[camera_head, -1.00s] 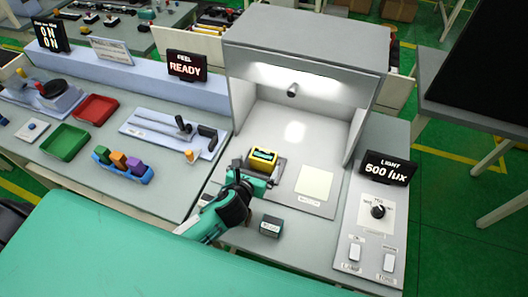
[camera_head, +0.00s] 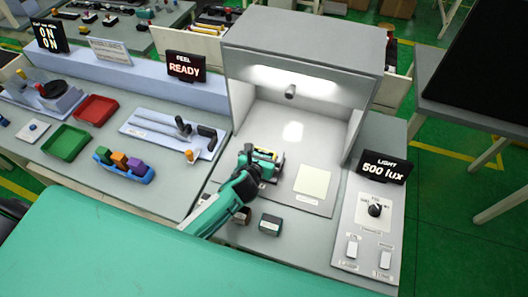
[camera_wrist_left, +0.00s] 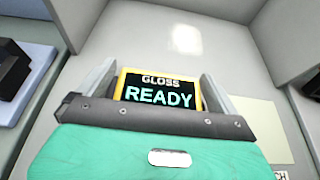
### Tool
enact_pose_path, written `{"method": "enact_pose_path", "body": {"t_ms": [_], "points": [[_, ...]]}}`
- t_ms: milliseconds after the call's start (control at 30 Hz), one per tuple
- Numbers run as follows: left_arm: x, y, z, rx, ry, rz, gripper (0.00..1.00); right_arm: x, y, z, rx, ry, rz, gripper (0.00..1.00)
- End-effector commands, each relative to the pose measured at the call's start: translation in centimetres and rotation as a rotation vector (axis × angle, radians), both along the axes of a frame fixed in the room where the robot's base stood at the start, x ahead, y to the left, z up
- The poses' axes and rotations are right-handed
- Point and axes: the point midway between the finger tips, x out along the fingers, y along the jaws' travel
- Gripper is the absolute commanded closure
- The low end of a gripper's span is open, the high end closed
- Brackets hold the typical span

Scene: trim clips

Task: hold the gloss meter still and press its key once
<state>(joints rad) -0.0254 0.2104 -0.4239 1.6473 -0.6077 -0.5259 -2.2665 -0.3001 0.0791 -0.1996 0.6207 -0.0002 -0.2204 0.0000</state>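The gloss meter is a yellow box with a dark screen reading GLOSS READY; it shows in the left wrist view (camera_wrist_left: 158,90), between my finger pads. In the head view the meter (camera_head: 265,154) stands on the grey booth floor, partly hidden by my left gripper (camera_head: 260,163). The left gripper's fingers (camera_wrist_left: 160,85) stand on either side of the meter, spread wide, with narrow gaps seeming to show; contact is not clear. The meter's key is not visible. My right gripper is not in view.
A pale card (camera_head: 313,182) lies right of the meter. A small dark block (camera_head: 270,224) sits in front, on the bench. The light panel (camera_head: 370,222) with its knob is at right. Booth walls (camera_head: 240,103) rise around the meter. A lever plate (camera_head: 175,132) lies left.

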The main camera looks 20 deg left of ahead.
Motion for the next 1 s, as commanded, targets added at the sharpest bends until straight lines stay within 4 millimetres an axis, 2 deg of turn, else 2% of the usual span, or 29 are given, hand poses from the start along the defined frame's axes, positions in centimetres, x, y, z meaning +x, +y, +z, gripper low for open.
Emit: {"method": "enact_pose_path", "body": {"t_ms": [33, 233, 500, 600, 1000], "points": [[-0.01, 0.01, -0.01, 0.000, 0.000, 0.000, 0.14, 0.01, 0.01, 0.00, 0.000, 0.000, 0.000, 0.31], [-0.02, 0.02, 0.00, 0.000, 0.000, 0.000, 0.52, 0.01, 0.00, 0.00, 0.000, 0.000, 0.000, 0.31], [-0.04, 0.02, -0.02, 0.000, 0.001, 0.000, 0.52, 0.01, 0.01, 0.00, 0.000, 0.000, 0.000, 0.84], [-0.04, 0.02, -0.02, 0.000, 0.001, 0.000, 0.52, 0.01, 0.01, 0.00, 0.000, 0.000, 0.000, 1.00], [-0.04, 0.03, -0.02, 0.000, 0.001, 0.000, 0.52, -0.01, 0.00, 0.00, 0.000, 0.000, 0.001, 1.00]]}}
